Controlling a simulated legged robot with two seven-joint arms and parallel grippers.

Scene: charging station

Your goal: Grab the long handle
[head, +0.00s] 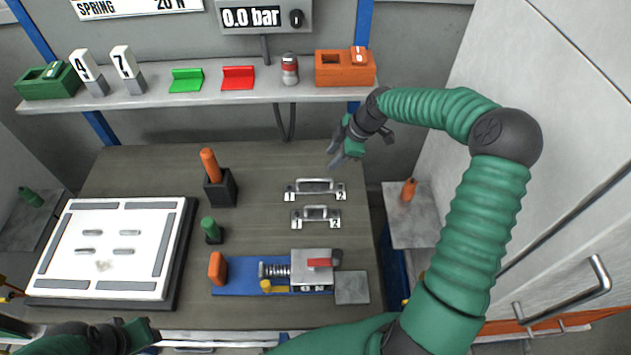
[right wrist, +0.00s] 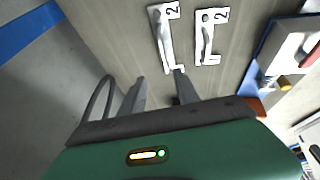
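Two metal handles on white plates marked 1 and 2 lie on the table. The long handle (head: 316,184) is the one farther back; in the right wrist view (right wrist: 163,38) it is the left one. The shorter handle (head: 317,212) is in front of it and also shows in the right wrist view (right wrist: 206,38). My right gripper (head: 337,158) is open and empty, above the table behind and right of the long handle. Its two fingers (right wrist: 161,85) point toward the long handle's near end, without a visible grip. My left gripper (head: 140,335) is partly visible at the bottom left; its opening is unclear.
A blue vise-like fixture (head: 240,275) stands in front of the handles. Orange (head: 209,165) and green (head: 208,228) pegs stand left of them. A white board (head: 105,250) lies at the left. A shelf (head: 190,98) with several blocks runs along the back.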

